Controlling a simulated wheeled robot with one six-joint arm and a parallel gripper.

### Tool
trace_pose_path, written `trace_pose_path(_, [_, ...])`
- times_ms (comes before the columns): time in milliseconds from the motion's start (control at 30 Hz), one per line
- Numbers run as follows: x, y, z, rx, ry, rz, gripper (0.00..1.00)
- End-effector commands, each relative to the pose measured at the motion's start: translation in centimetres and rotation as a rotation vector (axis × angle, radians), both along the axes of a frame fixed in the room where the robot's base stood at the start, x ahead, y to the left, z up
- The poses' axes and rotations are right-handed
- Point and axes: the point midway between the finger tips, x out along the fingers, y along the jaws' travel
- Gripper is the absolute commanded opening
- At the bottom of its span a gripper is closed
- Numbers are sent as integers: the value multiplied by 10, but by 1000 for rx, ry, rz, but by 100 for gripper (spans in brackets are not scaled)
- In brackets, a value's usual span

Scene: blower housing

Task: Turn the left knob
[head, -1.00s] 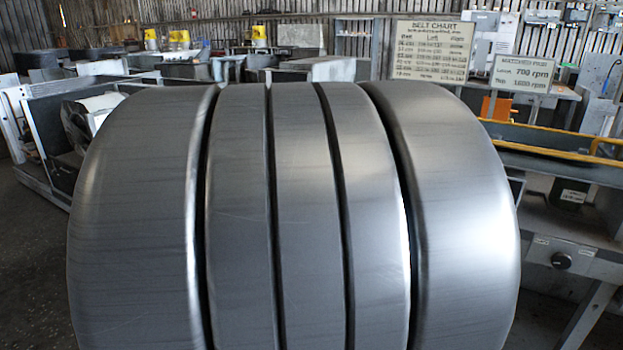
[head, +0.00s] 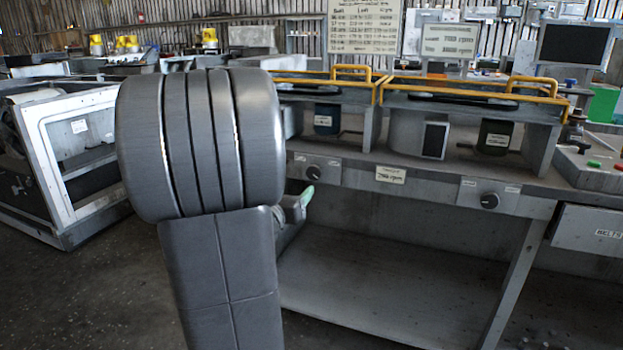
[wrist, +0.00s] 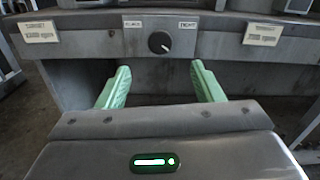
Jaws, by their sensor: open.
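The left knob (head: 313,172) is a round black dial on a pale plate on the bench's front rail. In the wrist view the knob (wrist: 160,42) sits upper middle, between two small labels, with a light mark toward its lower right. My gripper (wrist: 160,66) is open, its two green fingers apart and empty, pointing at the rail. The knob appears between and beyond the fingertips, not touched. In the head view a green fingertip of my gripper (head: 306,195) shows just below the knob; my arm hides the rest.
A second knob (head: 489,200) is on the rail to the right. A target sign (head: 390,174) hangs between the knobs. Yellow guard rails (head: 440,84) stand above the bench. A white-framed machine (head: 85,150) stands at left. The space beneath the bench is open.

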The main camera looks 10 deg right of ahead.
Motion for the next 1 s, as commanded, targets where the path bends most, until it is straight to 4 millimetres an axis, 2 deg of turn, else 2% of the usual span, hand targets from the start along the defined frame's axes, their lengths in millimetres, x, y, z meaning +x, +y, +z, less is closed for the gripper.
trace_pose_path(300, [56,-40,-1,-1,2,-1,60])
trace_pose_path(500, [83,-57,-1,-2,3,1,60])
trace_pose_path(700, [96,-65,0,-3,3,3,60])
trace_pose_path(1000, [97,-66,0,-3,3,3,60])
